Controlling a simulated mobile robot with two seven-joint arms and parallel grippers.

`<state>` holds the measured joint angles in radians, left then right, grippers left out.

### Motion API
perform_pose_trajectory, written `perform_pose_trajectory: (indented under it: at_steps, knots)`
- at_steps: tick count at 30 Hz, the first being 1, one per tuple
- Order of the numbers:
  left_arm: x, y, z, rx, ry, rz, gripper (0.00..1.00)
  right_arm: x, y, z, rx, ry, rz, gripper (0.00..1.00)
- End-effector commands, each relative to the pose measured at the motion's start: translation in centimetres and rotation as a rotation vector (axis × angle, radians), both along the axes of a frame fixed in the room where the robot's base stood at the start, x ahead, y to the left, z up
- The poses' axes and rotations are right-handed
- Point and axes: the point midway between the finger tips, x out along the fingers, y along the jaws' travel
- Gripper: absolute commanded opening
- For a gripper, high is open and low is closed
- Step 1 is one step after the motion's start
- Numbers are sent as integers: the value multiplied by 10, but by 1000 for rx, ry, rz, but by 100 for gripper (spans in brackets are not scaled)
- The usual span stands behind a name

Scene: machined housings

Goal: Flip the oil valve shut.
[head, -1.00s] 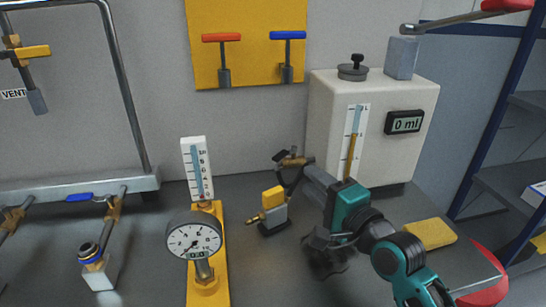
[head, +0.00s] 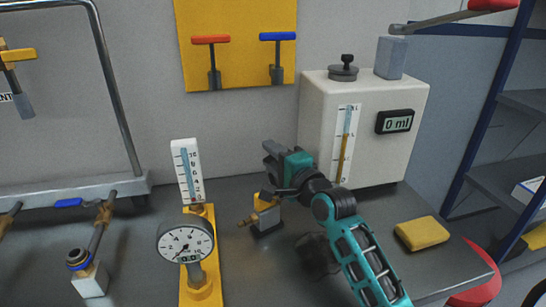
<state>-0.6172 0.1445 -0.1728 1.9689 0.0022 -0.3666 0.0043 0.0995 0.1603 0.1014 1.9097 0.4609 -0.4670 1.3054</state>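The task names an oil valve, and no label in view marks it. A small valve (head: 267,220) with a yellow top and a brass spout stands on the bench in front of the white tank (head: 313,115); it may be the oil valve. My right gripper (head: 270,193) is at the top of this valve and hides part of the yellow piece. I cannot tell whether its fingers touch it, or whether they are open or shut. My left gripper is not in view.
A pressure gauge (head: 185,240) on a yellow base stands left of the valve. A blue-handled valve (head: 68,203) is on the left pipework. A yellow block (head: 422,233) lies to the right. The tank's display (head: 394,121) reads 0 ml.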

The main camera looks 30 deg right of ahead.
Motion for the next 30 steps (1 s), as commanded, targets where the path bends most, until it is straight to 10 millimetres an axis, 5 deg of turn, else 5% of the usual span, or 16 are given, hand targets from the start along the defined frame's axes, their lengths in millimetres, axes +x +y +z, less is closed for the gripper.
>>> perform_pose_trajectory:
  at_steps: [5, 16, 30]
  knots:
    - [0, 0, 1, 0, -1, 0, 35, 0, 0, 0, 0, 0, 0, 35]
    - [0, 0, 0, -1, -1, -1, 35, 0, 0, 0, 0, 1, 0, 0]
    - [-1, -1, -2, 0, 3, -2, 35, 0, 0, -1, 0, 1, 0, 0]
